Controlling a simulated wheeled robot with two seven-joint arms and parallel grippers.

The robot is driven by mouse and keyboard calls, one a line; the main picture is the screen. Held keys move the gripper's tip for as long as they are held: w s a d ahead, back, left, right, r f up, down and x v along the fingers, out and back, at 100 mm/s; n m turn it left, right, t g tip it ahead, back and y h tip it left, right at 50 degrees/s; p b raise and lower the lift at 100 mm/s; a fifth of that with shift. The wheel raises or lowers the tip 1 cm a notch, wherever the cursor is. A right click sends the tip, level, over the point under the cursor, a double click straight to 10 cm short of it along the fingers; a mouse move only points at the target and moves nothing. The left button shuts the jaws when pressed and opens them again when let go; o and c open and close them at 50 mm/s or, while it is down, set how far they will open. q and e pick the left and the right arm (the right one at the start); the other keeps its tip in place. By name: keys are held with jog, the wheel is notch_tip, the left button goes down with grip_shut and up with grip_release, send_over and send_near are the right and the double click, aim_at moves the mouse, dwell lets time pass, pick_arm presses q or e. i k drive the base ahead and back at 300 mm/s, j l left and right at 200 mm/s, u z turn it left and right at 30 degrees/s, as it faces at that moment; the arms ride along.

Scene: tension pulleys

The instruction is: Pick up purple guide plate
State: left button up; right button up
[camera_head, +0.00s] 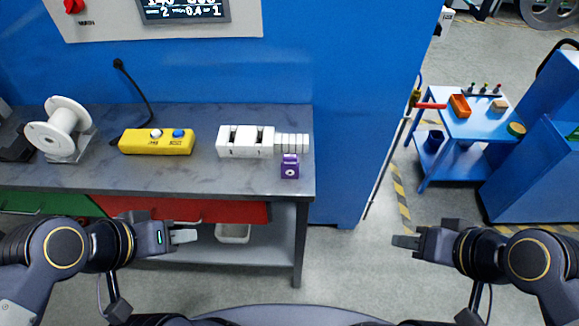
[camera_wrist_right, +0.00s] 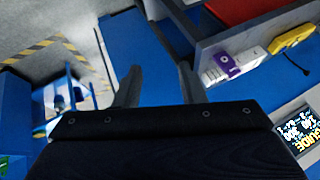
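The purple guide plate (camera_head: 290,167) stands on the grey workbench (camera_head: 210,177), near its front right corner, just in front of a white stepped block (camera_head: 248,142). The plate has a round pale mark on its front. In the right wrist view the purple guide plate (camera_wrist_right: 228,62) shows at upper right beside the white block. My right gripper (camera_head: 402,241) is right of the bench, over the floor, apart from the plate. The right wrist view shows its two fingers (camera_wrist_right: 158,82) spread and empty. My left gripper (camera_head: 188,236) is in front of the bench; its finger gap is hidden.
A yellow control box (camera_head: 157,141) with a cable and a white spool (camera_head: 62,127) stand further left on the bench. A red drawer (camera_head: 185,210) is below the bench top.

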aim_at(291, 168)
jog(key=i+j+z, duration=0.1)
jog(key=j, duration=0.65)
jog(key=i+j, duration=0.1)
jog(key=j, duration=0.65)
jog(key=z, duration=0.05)
